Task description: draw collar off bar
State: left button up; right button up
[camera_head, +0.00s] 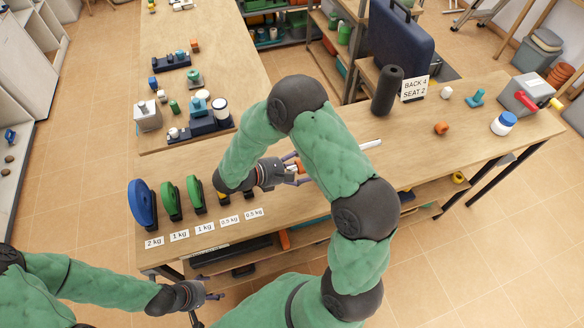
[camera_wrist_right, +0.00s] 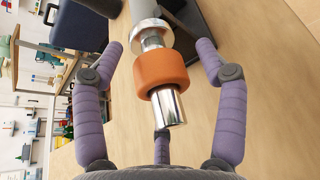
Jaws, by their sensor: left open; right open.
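An orange collar (camera_wrist_right: 167,75) sits around a chrome bar (camera_wrist_right: 168,106) in the right wrist view, near its free end, with a wider silver flange just behind it. My right gripper (camera_wrist_right: 159,50) is open, with purple fingers on either side of the collar and apart from it. My right arm hides much of the bar; a pale end (camera_head: 370,144) shows past the arm. My left gripper (camera_head: 214,297) is open and empty, low in front of the bench.
Blue, green and yellow weight plates stand left on the workbench (camera_head: 300,215) behind weight labels.

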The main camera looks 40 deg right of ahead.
jog(key=shift+d, duration=0.1)
jog(key=c, duration=1.1)
jog(key=o, duration=1.1)
